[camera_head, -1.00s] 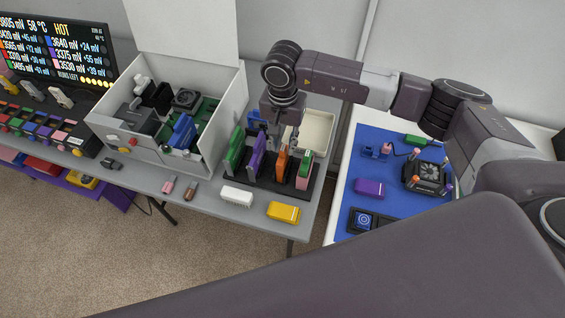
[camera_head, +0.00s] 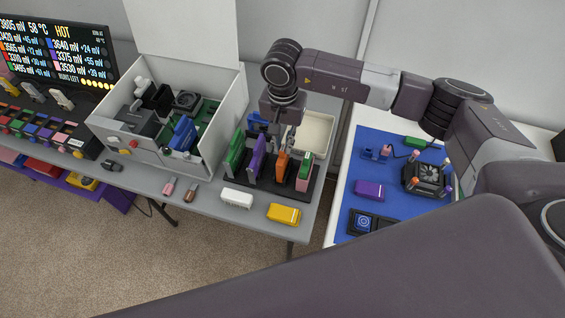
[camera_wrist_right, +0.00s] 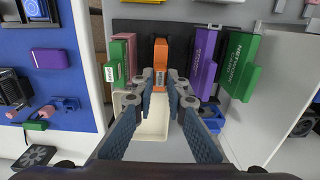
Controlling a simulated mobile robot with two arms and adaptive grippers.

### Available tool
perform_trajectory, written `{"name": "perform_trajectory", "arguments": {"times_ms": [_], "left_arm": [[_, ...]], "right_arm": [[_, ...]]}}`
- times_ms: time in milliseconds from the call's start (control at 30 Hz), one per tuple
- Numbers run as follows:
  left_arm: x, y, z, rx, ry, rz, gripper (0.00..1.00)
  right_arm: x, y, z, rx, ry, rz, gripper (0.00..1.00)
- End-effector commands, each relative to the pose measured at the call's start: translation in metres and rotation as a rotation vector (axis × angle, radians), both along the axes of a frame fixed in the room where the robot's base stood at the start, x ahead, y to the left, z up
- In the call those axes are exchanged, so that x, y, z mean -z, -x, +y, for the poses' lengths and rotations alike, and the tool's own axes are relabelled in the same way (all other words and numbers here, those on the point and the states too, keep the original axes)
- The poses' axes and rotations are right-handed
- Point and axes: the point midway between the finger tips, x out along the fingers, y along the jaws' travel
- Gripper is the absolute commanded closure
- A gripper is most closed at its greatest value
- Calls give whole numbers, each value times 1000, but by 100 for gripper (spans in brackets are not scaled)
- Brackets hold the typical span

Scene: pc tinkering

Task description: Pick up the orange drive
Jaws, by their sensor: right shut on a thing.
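The orange drive (camera_head: 281,166) stands upright in a dark rack (camera_head: 268,183), between a purple drive (camera_head: 256,158) and a green and pink one (camera_head: 304,172). It also shows in the right wrist view (camera_wrist_right: 160,52), straight ahead of the fingers. My right gripper (camera_head: 284,146) reaches down from above onto the orange drive. In the wrist view its two blue-grey fingers (camera_wrist_right: 160,82) are shut on the drive's near end. The drive still sits in its slot. The contact is partly hidden in the head view. My left gripper is not in view.
A green card (camera_head: 234,153) stands at the rack's left end. A cream tray (camera_head: 329,131) lies behind the rack. An open white case (camera_head: 205,145) is to the left. White (camera_head: 237,195) and yellow (camera_head: 284,213) blocks lie in front. A blue mat (camera_head: 345,205) is at right.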

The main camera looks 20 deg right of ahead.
Motion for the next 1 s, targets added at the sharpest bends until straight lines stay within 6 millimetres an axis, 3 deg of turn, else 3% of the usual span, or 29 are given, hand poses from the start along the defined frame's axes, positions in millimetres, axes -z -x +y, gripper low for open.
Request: {"name": "perform_trajectory", "arguments": {"times_ms": [433,1000], "left_arm": [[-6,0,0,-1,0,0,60],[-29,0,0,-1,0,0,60]], "right_arm": [[-16,-1,0,1,0,-1,100],[-69,0,-1,0,1,-1,100]]}}
